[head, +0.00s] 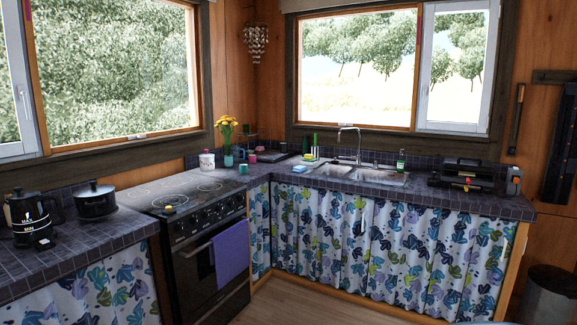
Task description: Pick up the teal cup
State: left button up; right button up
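A small teal cup (243,169) stands on the dark tiled counter, in the corner just right of the stove. A teal vase (228,160) with yellow flowers stands close behind it to the left, and a small pink cup (252,159) stands behind it to the right. The cup is small in the head view, so its handle and inside cannot be made out. Neither of my grippers is in view.
The black stove (207,235) has a purple towel (230,252) on its door handle. A white pot (207,160) stands at the stove's back. A kettle (30,218) and a dark pot (95,200) sit on the left counter. The wooden floor (290,304) ahead is clear.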

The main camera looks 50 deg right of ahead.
aim_at(243, 168)
jog(key=z, duration=1.35)
